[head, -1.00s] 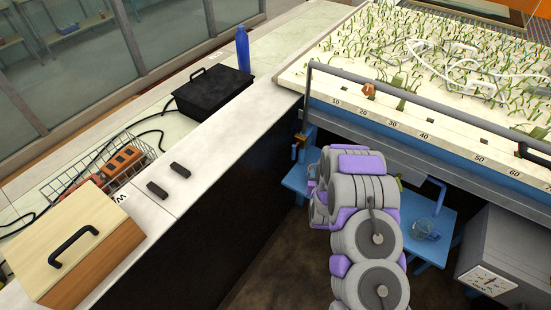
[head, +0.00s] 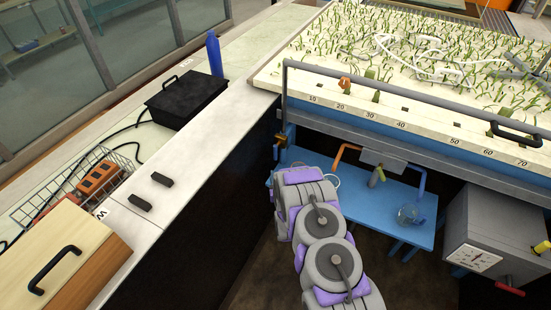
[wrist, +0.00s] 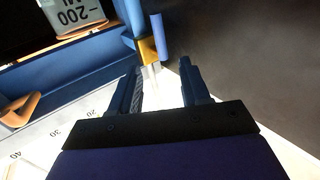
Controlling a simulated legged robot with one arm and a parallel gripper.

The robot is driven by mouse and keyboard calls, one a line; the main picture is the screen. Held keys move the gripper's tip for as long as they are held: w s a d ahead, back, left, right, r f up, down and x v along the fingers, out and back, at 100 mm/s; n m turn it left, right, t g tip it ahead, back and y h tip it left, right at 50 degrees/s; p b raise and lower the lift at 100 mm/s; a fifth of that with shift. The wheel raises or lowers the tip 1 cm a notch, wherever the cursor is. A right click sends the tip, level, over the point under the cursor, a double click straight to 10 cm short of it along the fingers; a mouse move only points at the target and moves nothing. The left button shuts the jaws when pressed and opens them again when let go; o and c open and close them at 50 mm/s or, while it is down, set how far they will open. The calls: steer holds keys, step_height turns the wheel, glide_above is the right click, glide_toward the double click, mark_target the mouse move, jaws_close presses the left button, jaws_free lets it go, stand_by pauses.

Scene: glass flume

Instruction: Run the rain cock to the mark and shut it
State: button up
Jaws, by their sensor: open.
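My gripper (wrist: 160,85) is open in the wrist view, its two dark fingers apart. A brass-coloured fitting on a blue upright (wrist: 150,48) lies just beyond the fingertips, with nothing seen between the fingers. In the head view my arm hides the gripper. A small brass-coloured fitting (head: 278,149) shows at the flume's left corner. I cannot tell which is the rain cock. A vessel marked 200 (wrist: 75,16) is at the wrist view's top left; its level is unclear.
The flume's numbered edge (head: 420,133) and grey rail (head: 400,97) run above the blue shelf (head: 388,205). A glass beaker (head: 407,214) stands on the shelf. A grey box with a dial (head: 481,258) stands at right. The counter (head: 190,165) lies left.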

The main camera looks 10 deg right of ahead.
mark_target(276, 154)
steer(key=w, duration=0.3)
steer(key=w+b, duration=0.1)
steer(key=w, duration=0.5)
steer(key=shift+w+d+b, duration=0.1)
steer(key=shift+d+b, duration=0.2)
steer(key=shift+b, duration=0.1)
steer(key=shift+w+a, duration=0.2)
steer(key=shift+w, duration=0.8)
steer(key=shift+d, duration=0.1)
jaws_close()
